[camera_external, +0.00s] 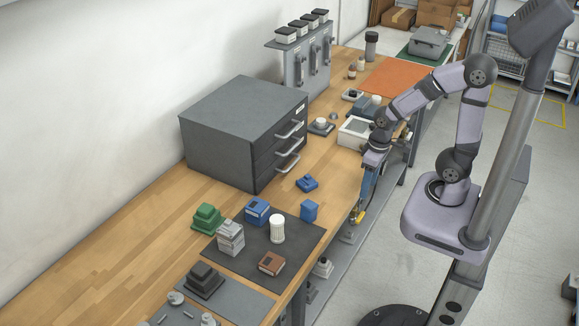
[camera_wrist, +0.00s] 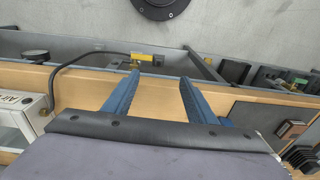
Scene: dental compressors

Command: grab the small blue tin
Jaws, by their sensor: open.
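A small blue box-like tin (camera_external: 309,211) stands upright at the edge of a dark mat on the wooden bench in the external view. Two other blue things are close by: a blue box (camera_external: 257,211) on the mat and a low blue piece (camera_external: 307,183) on bare wood. My gripper (camera_external: 363,203) points down at the bench's front edge, to the right of the tin and apart from it. In the wrist view my gripper (camera_wrist: 158,82) has its two blue fingers spread with nothing between them. A bit of blue (camera_wrist: 226,122) shows beside the right finger; I cannot tell what it is.
The dark mat (camera_external: 235,258) also bears a white cylinder (camera_external: 277,229) and a brown box (camera_external: 271,263). A grey drawer cabinet (camera_external: 225,125) stands behind. A white-framed box (camera_external: 356,133) is beyond my gripper. A black cable (camera_wrist: 95,50) crosses the bench edge.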

